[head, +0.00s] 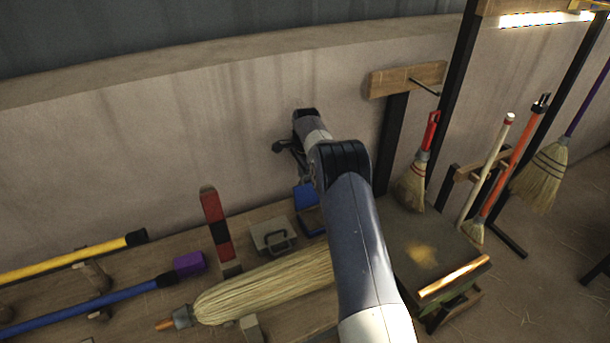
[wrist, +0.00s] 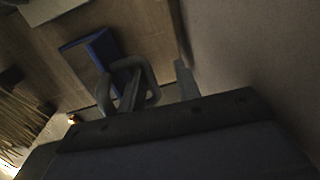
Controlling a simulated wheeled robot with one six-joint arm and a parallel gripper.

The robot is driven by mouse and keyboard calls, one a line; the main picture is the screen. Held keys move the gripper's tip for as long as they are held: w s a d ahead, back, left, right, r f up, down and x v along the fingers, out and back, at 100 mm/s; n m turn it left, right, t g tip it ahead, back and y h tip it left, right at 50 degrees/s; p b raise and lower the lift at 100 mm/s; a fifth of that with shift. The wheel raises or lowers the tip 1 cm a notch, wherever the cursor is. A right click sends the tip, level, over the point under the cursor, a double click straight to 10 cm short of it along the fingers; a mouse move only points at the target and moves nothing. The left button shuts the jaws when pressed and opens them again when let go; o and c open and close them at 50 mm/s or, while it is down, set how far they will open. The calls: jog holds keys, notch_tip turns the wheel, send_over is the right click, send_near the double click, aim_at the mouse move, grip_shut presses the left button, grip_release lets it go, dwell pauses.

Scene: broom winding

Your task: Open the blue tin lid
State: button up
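The blue tin (head: 312,221) stands on the bench near the wall, partly hidden by my arm. A bright blue panel, which looks like its lid (head: 304,195), stands raised at the tin's back edge, so the tin appears open. In the wrist view the blue tin (wrist: 98,48) shows up and left of the fingers; its lid cannot be clearly told apart there. My gripper (head: 284,150) is above and behind the tin, close to the wall. In the wrist view my gripper (wrist: 160,85) has its fingers apart, with nothing seen between them. It appears clear of the tin.
A grey box with a handle (head: 272,237) and a red-and-black block (head: 215,222) stand left of the tin. A large straw broom head (head: 265,287) lies in front. Yellow (head: 75,258) and blue (head: 85,312) poles lie left. Brooms hang at right. The wall (head: 130,150) is close behind.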

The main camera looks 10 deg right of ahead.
notch_tip(320, 180, up, 11)
jog(key=b, duration=0.1)
jog(key=shift+s+f, duration=0.2)
jog(key=shift+s, duration=0.1)
jog(key=shift+f, duration=0.1)
dwell(0.3)
notch_tip(320, 180, down, 7)
jog(key=shift+w, duration=0.15)
dwell(0.3)
jog(key=shift+d+r, duration=0.1)
jog(key=shift+r, duration=0.1)
